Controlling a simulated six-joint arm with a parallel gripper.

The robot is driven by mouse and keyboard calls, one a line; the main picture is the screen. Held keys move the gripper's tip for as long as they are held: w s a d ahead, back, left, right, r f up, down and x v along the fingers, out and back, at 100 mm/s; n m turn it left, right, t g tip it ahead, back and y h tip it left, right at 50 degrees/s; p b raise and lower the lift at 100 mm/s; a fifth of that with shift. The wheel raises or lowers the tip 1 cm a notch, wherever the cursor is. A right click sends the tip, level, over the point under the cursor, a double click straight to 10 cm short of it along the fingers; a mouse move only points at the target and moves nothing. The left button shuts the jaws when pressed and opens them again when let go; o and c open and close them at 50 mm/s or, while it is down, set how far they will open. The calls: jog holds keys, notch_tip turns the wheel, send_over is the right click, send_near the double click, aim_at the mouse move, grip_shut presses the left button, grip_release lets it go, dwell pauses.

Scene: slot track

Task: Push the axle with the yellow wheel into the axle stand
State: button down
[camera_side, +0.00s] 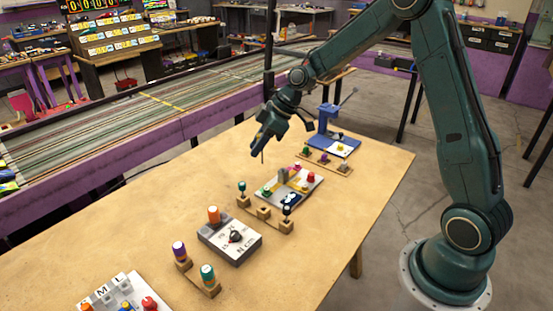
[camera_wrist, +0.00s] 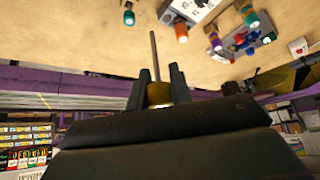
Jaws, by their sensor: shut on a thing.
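My gripper (camera_side: 269,133) is in the air above the far left part of the table. In the wrist view, its jaws (camera_wrist: 158,88) are shut on the yellow wheel (camera_wrist: 158,93), and the thin grey axle (camera_wrist: 153,52) sticks out past the fingertips. In the side view the axle (camera_side: 263,157) hangs down, its lower end clear of the tabletop; the wheel is hidden there. A low wooden rack (camera_side: 263,212), which looks like the axle stand, lies below and nearer the camera, apart from the axle. Green (camera_side: 242,187) and dark (camera_side: 286,211) pieces stand at its ends; its middle block looks bare.
A board with coloured pieces (camera_side: 293,187) lies behind the rack, and a grey box with an orange cylinder (camera_side: 213,214) in front. A blue press (camera_side: 328,120) stands farther back. Purple (camera_side: 179,250) and teal (camera_side: 207,273) pegs stand nearer. The tabletop at left is clear.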

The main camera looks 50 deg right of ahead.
jog(key=w+d+f, duration=0.3)
jog(key=d, duration=0.5)
send_over(281, 171)
jog(key=f, duration=0.3)
jog(key=shift+w+d+f, duration=0.1)
jog(key=shift+w+f, duration=0.1)
jog(key=shift+f, duration=0.2)
jog(key=shift+f, duration=0.15)
jog(key=shift+f, duration=2.75)
jog(key=shift+f, duration=2.85)
jog(key=c, duration=1.2)
grip_release()
jog(key=shift+o, duration=0.2)
